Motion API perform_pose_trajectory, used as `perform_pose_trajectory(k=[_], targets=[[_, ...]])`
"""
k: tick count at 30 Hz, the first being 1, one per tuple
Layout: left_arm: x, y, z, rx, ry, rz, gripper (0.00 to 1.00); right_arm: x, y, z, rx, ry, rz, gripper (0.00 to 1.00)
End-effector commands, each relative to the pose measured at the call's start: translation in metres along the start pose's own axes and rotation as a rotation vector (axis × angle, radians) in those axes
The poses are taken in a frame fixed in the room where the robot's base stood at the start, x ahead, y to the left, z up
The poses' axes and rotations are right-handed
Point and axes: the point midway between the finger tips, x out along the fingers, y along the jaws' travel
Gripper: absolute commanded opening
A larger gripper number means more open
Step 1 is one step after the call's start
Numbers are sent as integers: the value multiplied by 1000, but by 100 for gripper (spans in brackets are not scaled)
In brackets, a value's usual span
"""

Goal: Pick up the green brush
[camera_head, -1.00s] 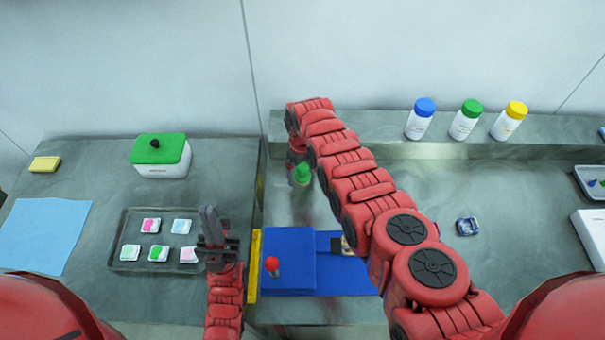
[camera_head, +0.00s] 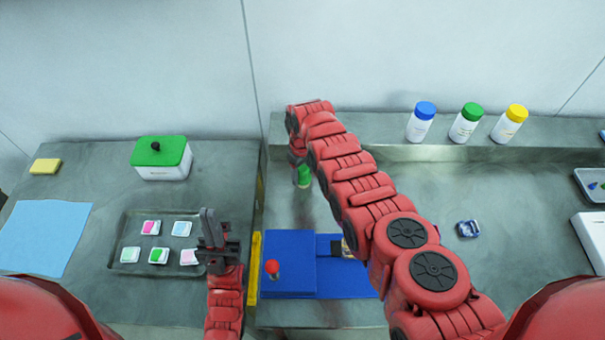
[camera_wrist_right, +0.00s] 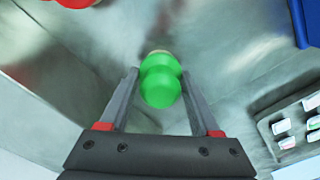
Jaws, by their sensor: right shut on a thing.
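The green brush (camera_head: 304,176) is at the far end of my right arm in the head view, over the grey bench just right of the gap between the two benches. In the right wrist view the brush (camera_wrist_right: 160,82) shows as a rounded green handle between the two fingers. My right gripper (camera_wrist_right: 159,76) is shut on it. I cannot tell whether its lower end touches the bench. My left gripper (camera_head: 208,225) is beside the right end of the sample tray (camera_head: 128,228), away from the brush; its fingers are seen edge-on.
A blue box with a red knob (camera_head: 288,262) stands in front of the brush. A white box with a green lid (camera_head: 161,158) is on the left bench. Several capped bottles (camera_head: 465,122) stand on the back ledge. The bench right of my arm is mostly clear.

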Motion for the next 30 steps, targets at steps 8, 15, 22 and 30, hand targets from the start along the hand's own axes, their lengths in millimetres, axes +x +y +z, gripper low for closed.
perform_pose_trajectory(k=[8, 15, 22, 30], targets=[[4, 0, -1, 0, 0, 0, 0, -18, 1, -2, -1, 6, 3, 8], [-7, 0, 1, 0, 0, 0, 0, -43, 1, -1, 2, 7, 3, 8], [-23, 1, 4, 0, 0, 0, 0, -74, 1, -1, 0, 4, 3, 8], [-30, 2, 5, 0, 0, 0, 0, -98, 1, -1, 0, 3, 3, 8]])
